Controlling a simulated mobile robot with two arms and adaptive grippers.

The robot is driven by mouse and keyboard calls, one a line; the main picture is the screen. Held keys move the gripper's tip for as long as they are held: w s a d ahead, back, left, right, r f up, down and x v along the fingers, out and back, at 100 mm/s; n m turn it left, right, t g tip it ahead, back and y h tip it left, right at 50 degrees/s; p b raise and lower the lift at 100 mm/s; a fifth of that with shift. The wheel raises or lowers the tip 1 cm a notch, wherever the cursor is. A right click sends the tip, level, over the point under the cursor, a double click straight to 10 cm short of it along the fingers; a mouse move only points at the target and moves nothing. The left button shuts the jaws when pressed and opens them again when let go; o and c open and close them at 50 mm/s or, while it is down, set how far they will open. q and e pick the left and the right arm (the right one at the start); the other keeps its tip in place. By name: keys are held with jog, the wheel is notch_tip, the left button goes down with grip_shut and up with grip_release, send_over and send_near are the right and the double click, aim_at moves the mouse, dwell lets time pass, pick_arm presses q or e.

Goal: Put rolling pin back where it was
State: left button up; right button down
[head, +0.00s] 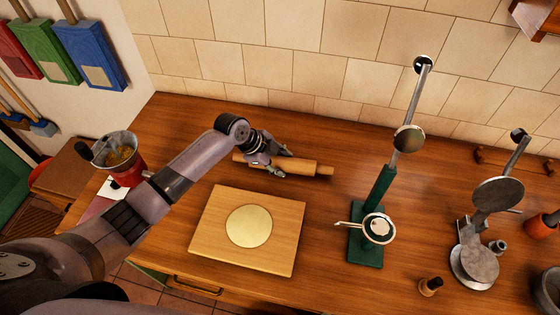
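The wooden rolling pin (305,167) lies on or just above the wooden counter, behind the board, roughly parallel to the wall. My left gripper (272,168) is at the pin's left-middle part, with a finger visible on its near side. The gripper covers that part of the pin, so I cannot tell whether the fingers are closed on it. A wooden board (205,225) with a flat round of dough (249,226) lies in front of the pin. My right gripper is out of view.
A green-based press (366,245) with a raised lever stands right of the board, and a grey metal press (474,265) farther right. A small wooden-handled stamp (430,287) is near the front. A red grinder (125,170) stands left. The counter (345,125) behind the pin is clear.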

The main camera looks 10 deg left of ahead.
pick_arm(q)
jog(key=o, duration=0.4)
jog(key=shift+c, duration=0.2)
jog(key=shift+r, duration=0.2)
jog(key=shift+a+r, duration=0.15)
jog(key=shift+r, duration=0.05)
jog(key=b+v, duration=0.2)
jog(key=v, duration=0.9)
jog(key=shift+s+r, duration=0.15)
jog(key=shift+a+r, duration=0.1)
